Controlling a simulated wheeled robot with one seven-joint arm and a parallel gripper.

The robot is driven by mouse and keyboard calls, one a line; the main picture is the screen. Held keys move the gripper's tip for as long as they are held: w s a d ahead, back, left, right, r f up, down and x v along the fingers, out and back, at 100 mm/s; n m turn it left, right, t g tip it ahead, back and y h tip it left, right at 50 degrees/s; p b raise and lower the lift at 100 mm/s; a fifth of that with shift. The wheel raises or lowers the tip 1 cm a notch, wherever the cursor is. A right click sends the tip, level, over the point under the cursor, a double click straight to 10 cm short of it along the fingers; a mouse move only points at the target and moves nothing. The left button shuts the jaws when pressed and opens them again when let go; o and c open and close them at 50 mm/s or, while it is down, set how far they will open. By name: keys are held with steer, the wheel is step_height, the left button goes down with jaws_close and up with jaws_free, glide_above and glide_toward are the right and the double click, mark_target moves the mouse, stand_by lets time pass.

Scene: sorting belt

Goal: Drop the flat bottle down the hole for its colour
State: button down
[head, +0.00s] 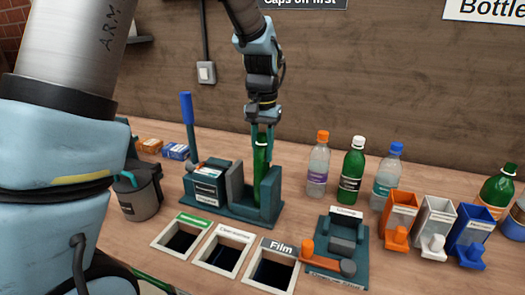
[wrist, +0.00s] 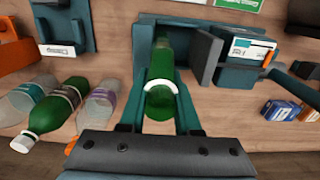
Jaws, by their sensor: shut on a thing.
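The flat green bottle (head: 261,176) stands upright, narrow side showing, between the upright plates of a dark teal press (head: 240,212). My gripper (head: 262,143) is above the press, pointing down, and shut on the top of the bottle. In the wrist view the green bottle (wrist: 160,65), with a white neck ring, lies between my fingers (wrist: 158,100). In front of the press are three framed holes: one with a green label (head: 158,243), one with a white label (head: 206,268) and one marked Film (head: 252,283). The bottle's lower end is partly hidden by the press.
Several unflattened bottles, among them a green one (head: 352,170), stand to the right. Orange (head: 398,222), white (head: 435,230) and blue (head: 473,237) bins stand further right. A teal fixture with an orange handle (head: 320,256) is beside the Film hole. A grey jug (head: 140,195) stands left.

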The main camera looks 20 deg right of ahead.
mark_target(262, 134)
steer(key=shift+r, duration=0.2)
steer(key=shift+r+p, duration=2.5)
steer(key=shift+r, duration=0.35)
steer(key=shift+r+p, duration=2.3)
steer(key=shift+r, duration=0.75)
steer(key=shift+f, duration=0.1)
